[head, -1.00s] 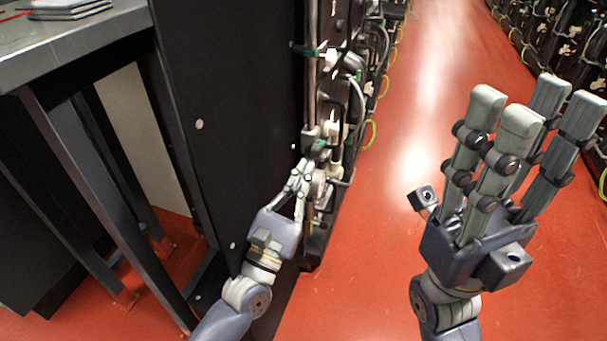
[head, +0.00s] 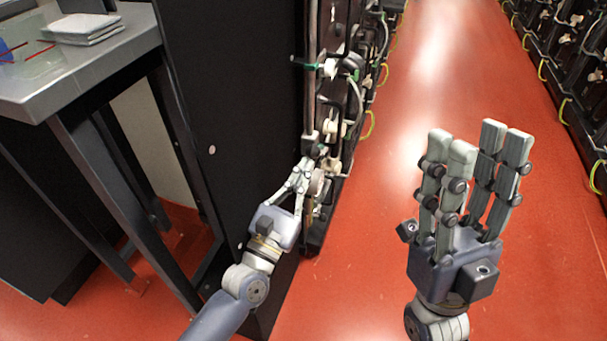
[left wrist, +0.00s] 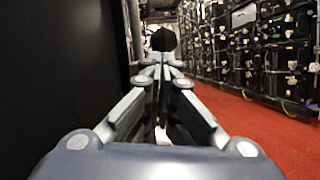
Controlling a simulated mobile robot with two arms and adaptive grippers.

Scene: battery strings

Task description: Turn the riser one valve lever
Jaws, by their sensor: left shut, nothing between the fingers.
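A vertical riser pipe (head: 312,100) runs up the front edge of the black cabinet. A valve lever with a green grip (head: 306,64) sticks out from it, well above my left gripper. My left gripper (head: 305,165) is shut and empty, its fingertips close to the lower fittings on the pipe. I cannot tell whether they touch. No green grip shows at those fittings now. In the left wrist view a dark round part (left wrist: 163,40) shows just beyond the left fingertips. No label tells which lever is riser one. My right gripper (head: 478,140) is open and empty, fingers up, over the aisle.
A black cabinet side panel (head: 240,110) stands close beside my left arm. A grey metal table (head: 110,60) with a stack of flat grey items (head: 85,28) is at the left. Battery racks (head: 560,50) line the far right. The red aisle floor (head: 420,110) is clear.

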